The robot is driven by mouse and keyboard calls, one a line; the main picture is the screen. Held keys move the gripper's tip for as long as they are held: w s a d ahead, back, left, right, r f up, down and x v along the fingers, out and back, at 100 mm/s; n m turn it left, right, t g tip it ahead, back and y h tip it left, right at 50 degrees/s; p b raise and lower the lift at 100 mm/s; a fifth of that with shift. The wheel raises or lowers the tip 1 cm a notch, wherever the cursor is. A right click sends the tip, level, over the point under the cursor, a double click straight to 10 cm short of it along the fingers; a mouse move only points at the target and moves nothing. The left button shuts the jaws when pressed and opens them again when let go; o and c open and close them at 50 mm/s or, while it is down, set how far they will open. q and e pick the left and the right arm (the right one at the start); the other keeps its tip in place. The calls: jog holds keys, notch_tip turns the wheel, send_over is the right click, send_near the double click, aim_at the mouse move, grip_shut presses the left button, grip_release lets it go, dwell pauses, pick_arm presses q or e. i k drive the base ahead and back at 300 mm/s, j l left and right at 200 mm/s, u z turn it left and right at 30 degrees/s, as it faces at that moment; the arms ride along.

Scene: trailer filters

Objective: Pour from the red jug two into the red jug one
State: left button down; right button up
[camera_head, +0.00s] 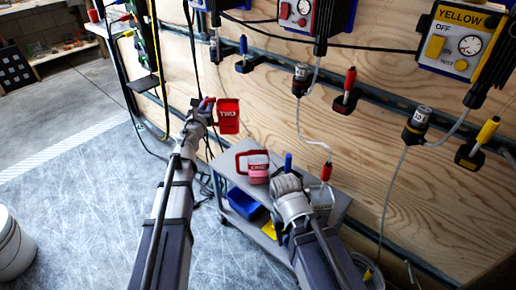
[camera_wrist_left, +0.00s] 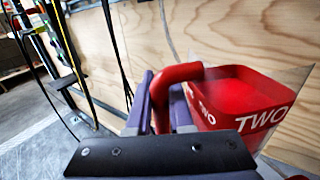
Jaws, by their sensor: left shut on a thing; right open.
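The red jug two (camera_head: 228,117), marked TWO, is held up in the air by my left gripper (camera_head: 206,104), above and left of the cart. In the left wrist view the gripper (camera_wrist_left: 165,95) is shut on the handle of jug two (camera_wrist_left: 245,100), which looks about upright. Its inside looks red; I cannot tell a liquid level. The red jug one (camera_head: 258,170), marked ONE, stands on the cart's top with its handle to the left. Jug two is higher and a little left of it. My right gripper (camera_head: 290,187) is open over the cart, right of jug one; its fingertips are hard to see.
A blue-handled and a red-handled item (camera_head: 326,172) stand near my right gripper. Hoses hang along the plywood wall (camera_head: 400,180). A white bucket (camera_head: 14,245) is at far left.

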aim_at(258, 156)
jog(key=i+j, duration=0.1)
jog(key=j, duration=0.75)
jog(key=i+j+z, duration=0.1)
jog(key=j, duration=0.75)
